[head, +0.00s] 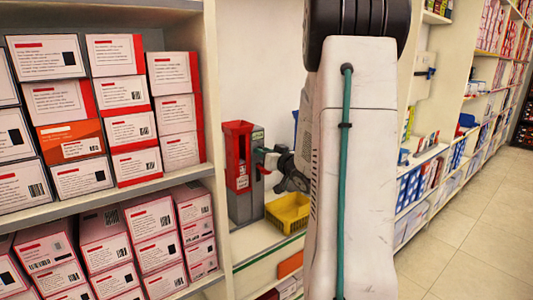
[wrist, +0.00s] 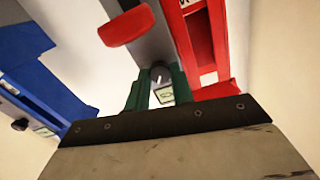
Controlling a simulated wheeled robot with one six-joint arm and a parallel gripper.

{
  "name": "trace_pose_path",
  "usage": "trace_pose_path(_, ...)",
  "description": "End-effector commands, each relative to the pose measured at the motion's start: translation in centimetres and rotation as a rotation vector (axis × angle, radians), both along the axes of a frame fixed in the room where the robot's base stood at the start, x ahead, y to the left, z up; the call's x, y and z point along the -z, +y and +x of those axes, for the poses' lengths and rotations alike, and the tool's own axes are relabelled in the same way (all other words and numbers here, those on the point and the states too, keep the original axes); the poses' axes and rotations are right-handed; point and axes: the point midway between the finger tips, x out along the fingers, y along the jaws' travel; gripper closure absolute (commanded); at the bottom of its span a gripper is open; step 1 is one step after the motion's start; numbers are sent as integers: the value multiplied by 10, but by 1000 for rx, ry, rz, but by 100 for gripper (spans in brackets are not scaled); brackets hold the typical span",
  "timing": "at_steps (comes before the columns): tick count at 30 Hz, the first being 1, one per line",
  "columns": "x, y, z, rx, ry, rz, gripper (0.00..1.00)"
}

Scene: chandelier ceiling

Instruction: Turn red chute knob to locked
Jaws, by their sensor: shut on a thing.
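The red chute (head: 237,150) stands on a shelf against a grey upright body (head: 246,206). It also shows in the wrist view (wrist: 203,40), at the upper right. My gripper (head: 264,153) reaches to the right side of the grey body. In the wrist view my green fingers (wrist: 158,92) close around the knob (wrist: 157,74) on that body. The knob is mostly hidden between them, with a small pale mark showing; its exact angle is hard to read. A separate rounded red piece (wrist: 126,24) sticks out from the same body, apart from the fingers.
A yellow basket (head: 288,213) sits beside the grey body, under my arm. A blue unit (wrist: 40,95) stands to the left in the wrist view. Shelves of white and red boxes (head: 60,105) fill the left. Open tiled floor (head: 465,215) lies at right.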

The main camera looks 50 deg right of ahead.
Motion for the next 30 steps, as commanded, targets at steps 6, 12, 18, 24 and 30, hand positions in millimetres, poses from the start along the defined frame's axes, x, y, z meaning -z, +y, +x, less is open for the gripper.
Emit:
trace_pose_path(6,-3,-3,-1,4,-55,194,99)
trace_pose_path(12,-3,-3,-1,5,-101,379,99)
trace_pose_path(18,-3,-4,-1,5,-144,562,99)
trace_pose_path(24,-3,-5,-2,6,-185,726,99)
trace_pose_path(30,-3,-5,-2,6,-215,854,99)
